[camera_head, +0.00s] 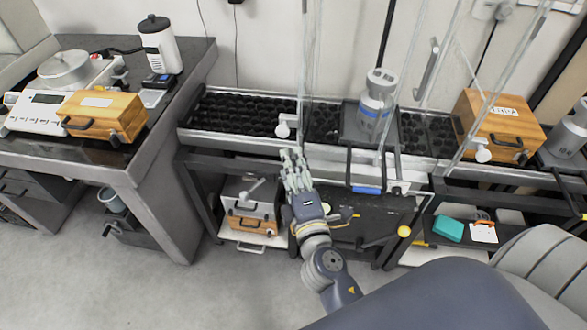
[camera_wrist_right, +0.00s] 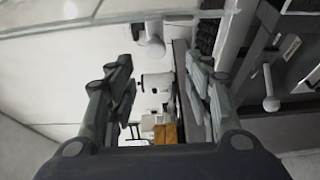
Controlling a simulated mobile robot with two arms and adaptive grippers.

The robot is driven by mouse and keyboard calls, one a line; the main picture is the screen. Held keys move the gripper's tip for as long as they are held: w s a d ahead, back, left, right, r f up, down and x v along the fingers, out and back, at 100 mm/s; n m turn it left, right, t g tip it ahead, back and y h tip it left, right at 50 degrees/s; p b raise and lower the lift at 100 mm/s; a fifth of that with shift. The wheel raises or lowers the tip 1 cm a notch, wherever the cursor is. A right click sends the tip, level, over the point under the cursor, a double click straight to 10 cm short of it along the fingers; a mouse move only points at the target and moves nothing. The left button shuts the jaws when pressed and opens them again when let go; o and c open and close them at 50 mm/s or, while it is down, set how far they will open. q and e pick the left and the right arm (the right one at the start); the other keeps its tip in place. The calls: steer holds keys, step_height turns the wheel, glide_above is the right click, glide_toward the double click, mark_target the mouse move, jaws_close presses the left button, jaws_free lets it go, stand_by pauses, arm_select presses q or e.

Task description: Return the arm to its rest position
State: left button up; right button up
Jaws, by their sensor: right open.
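My right gripper (camera_head: 292,160) is in the middle of the head view, in front of the black pebbled bench and below the clear glass panels. It points away from me toward the bench. In the right wrist view its two fingers (camera_wrist_right: 160,95) stand apart with nothing between them, so it is open and empty. Behind the fingers the wrist view shows a white wall, a white device and a wooden box. My right arm comes up from the bottom of the head view. My left gripper is not in view.
A grey-white cylinder (camera_head: 376,95) stands behind the glass at the back. A wooden box (camera_head: 498,125) stands right of it. A left table holds a wooden box (camera_head: 105,115), a scale (camera_head: 35,112) and a white canister (camera_head: 160,45). Floor at lower left is clear.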

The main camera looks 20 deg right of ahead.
steer(key=shift+s, duration=0.25)
stand_by(0.3)
steer(key=s+a+f+m+g+y, duration=0.1)
steer(key=s+f+m+g, duration=0.15)
steer(key=f, duration=0.95)
steer(key=s+a+f+m+g+y+p, duration=0.1)
steer(key=s+a+f+g+y, duration=0.2)
steer(key=f, duration=0.8)
steer(key=s+f+m+g, duration=0.1)
steer(key=s+f+g, duration=0.3)
steer(key=f, duration=0.8)
steer(key=s+d+f+m+g, duration=0.2)
steer(key=s+f, duration=0.4)
steer(key=s, duration=0.4)
steer(key=s+d+f+m+g+p, duration=0.1)
steer(key=s+d+f+m+g, duration=0.1)
steer(key=s+f, duration=0.4)
steer(key=s+d+f+m+g, duration=0.3)
steer(key=s+f, duration=0.3)
steer(key=s, duration=0.8)
steer(key=shift+d+f+m, duration=0.25)
steer(key=shift+f+m, duration=0.1)
steer(key=shift+m, duration=0.5)
